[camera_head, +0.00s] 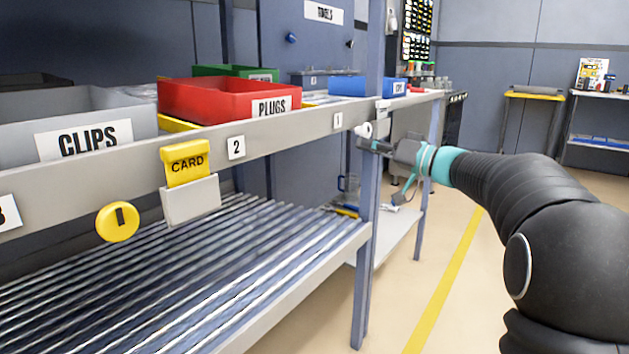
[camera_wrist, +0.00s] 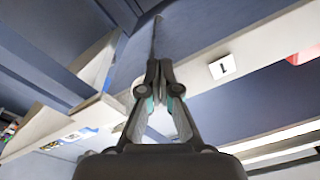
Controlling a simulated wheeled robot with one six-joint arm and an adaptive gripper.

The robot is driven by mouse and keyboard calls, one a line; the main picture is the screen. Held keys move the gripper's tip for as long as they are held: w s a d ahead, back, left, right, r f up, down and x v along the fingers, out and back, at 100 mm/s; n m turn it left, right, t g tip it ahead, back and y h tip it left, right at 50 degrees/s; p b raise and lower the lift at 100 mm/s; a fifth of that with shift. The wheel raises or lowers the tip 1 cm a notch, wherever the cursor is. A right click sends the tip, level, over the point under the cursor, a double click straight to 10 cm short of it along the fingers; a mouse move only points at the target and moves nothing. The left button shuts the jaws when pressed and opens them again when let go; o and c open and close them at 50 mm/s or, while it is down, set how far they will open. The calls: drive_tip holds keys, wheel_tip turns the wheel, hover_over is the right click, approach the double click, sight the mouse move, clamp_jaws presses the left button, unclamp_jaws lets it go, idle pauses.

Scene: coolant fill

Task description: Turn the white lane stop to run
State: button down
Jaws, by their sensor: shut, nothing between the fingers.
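The white lane stop (camera_head: 365,130) is a small round white knob on the shelf's front rail, right of the label 1, near the blue-grey post. It is seen nearly edge-on, so its setting cannot be read. My gripper (camera_head: 362,144) is shut and empty, its tips just below the knob in the head view; whether they touch it I cannot tell. In the wrist view my gripper (camera_wrist: 154,62) has its fingers together, pointing up along the post. A pale rounded edge shows behind the fingers there, mostly hidden.
A yellow round stop (camera_head: 118,222) and a yellow card (camera_head: 187,163) in a holder are on the rail (camera_head: 285,133) to the left. A red PLUGS bin (camera_head: 215,100) and grey CLIPS bin (camera_head: 60,120) stand above. Open floor (camera_head: 480,290) lies right of the post (camera_head: 368,230).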

drive_tip(key=shift+w+d+f, duration=0.15)
drive_tip(key=shift+w+d, duration=0.05)
drive_tip(key=shift+w, duration=0.05)
idle(0.8)
drive_tip(key=shift+w+d+f, duration=0.15)
drive_tip(key=shift+w+f, duration=0.05)
drive_tip(key=shift+f, duration=0.05)
drive_tip(key=shift+w+d+f, duration=0.2)
drive_tip(key=shift+w+f, duration=0.05)
drive_tip(key=shift+w, duration=0.15)
drive_tip(key=shift+w+d, duration=0.2)
drive_tip(key=shift+w, duration=0.05)
idle(0.4)
drive_tip(key=f+v, duration=0.1)
drive_tip(key=v, duration=0.5)
idle(0.6)
